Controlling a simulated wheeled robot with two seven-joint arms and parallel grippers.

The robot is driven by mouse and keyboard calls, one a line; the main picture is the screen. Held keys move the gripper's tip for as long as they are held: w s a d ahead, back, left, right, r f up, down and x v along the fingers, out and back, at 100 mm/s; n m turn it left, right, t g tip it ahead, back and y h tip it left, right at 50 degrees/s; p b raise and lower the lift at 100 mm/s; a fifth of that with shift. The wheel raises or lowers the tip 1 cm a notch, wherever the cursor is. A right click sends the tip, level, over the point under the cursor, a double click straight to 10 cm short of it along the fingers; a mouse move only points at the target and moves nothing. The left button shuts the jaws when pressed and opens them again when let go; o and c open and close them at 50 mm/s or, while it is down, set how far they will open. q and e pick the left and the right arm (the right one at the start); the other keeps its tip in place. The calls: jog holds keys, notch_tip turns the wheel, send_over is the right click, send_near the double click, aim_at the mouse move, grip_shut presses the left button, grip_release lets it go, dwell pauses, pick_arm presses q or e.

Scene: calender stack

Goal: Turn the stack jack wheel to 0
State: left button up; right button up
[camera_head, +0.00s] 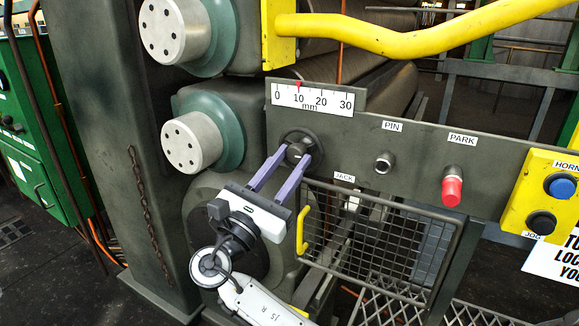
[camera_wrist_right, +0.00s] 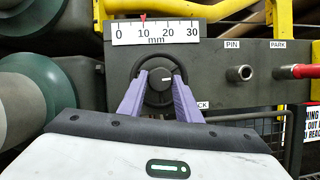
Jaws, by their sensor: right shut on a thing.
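The black stack jack wheel (camera_head: 314,136) sits on the grey panel under a white mm scale (camera_head: 312,98) marked 0, 10, 20 and 30. Its red pointer (camera_head: 298,85) stands at or just short of 10. My right gripper (camera_head: 299,156) is shut on the wheel's central knob, one purple finger on each side. In the right wrist view the wheel (camera_wrist_right: 161,62) shows as a dark ring around the knob, with a light mark on the knob. The scale (camera_wrist_right: 155,31) and red pointer (camera_wrist_right: 142,17) show above it. My left gripper is not in view.
Right of the wheel are the PIN socket (camera_head: 384,163), the red PARK knob (camera_head: 452,187) and a yellow box with a blue HORN button (camera_head: 560,186). A mesh guard (camera_head: 385,235) with a yellow handle (camera_head: 301,230) lies below. A yellow rail (camera_head: 420,40) crosses above.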

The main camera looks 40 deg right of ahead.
jog(key=shift+f, duration=0.1)
jog(key=o, duration=1)
jog(key=shift+o, duration=0.2)
jog(key=b+v, duration=0.1)
jog(key=v, duration=0.9)
jog(key=shift+a, duration=0.2)
